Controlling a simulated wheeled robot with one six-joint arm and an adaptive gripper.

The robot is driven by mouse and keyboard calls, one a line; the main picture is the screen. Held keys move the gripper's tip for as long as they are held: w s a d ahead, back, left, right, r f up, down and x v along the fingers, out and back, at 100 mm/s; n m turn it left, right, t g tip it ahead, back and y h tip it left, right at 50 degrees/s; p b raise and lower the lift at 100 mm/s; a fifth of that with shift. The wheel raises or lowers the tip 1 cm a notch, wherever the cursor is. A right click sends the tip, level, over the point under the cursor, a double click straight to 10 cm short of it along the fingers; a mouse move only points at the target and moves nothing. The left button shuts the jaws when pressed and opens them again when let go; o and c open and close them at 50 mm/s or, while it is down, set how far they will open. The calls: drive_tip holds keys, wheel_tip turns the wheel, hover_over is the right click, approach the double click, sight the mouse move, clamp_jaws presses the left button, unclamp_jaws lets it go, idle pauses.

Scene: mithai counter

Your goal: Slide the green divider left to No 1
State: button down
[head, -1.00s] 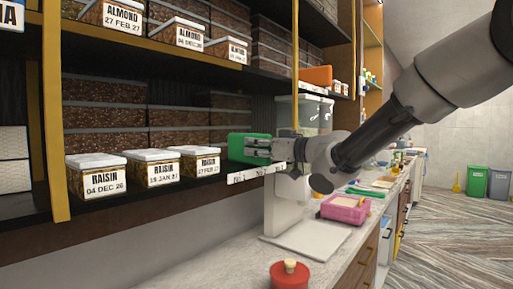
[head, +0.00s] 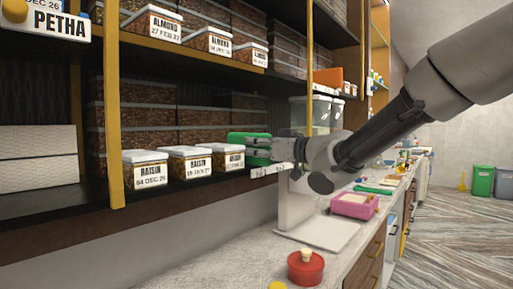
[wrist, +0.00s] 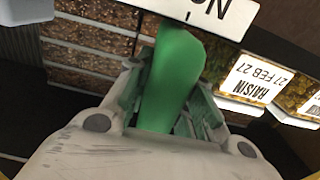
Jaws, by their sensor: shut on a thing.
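The green divider (head: 238,138) stands on the lower shelf, right at the end of the row of raisin boxes. My gripper (head: 258,150) is shut on it from the front. In the wrist view the green divider (wrist: 173,75) rises between my two fingers (wrist: 165,105). A white label strip (head: 268,171) runs along the shelf edge just below the gripper; its text is too small to read in the head view. In the wrist view a white label (wrist: 205,12) reading "No" sits just beyond the divider; its number is cut off.
Three raisin boxes stand left of the divider; the nearest, a raisin box (head: 230,158), overlaps it in the head view. Almond boxes (head: 207,40) line the shelf above. A yellow post (head: 112,110) stands farther left. A red canister (head: 305,268) and pink tray (head: 355,204) are on the counter below.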

drive_tip(key=shift+s+a, duration=0.1)
drive_tip(key=shift+s, duration=0.05)
drive_tip(key=c, duration=1.2)
unclamp_jaws()
drive_tip(key=shift+s+a, duration=0.1)
drive_tip(key=shift+c, duration=0.2)
drive_tip(key=shift+s+d, duration=0.2)
drive_tip(key=shift+d, duration=0.3)
drive_tip(key=v, duration=1.1)
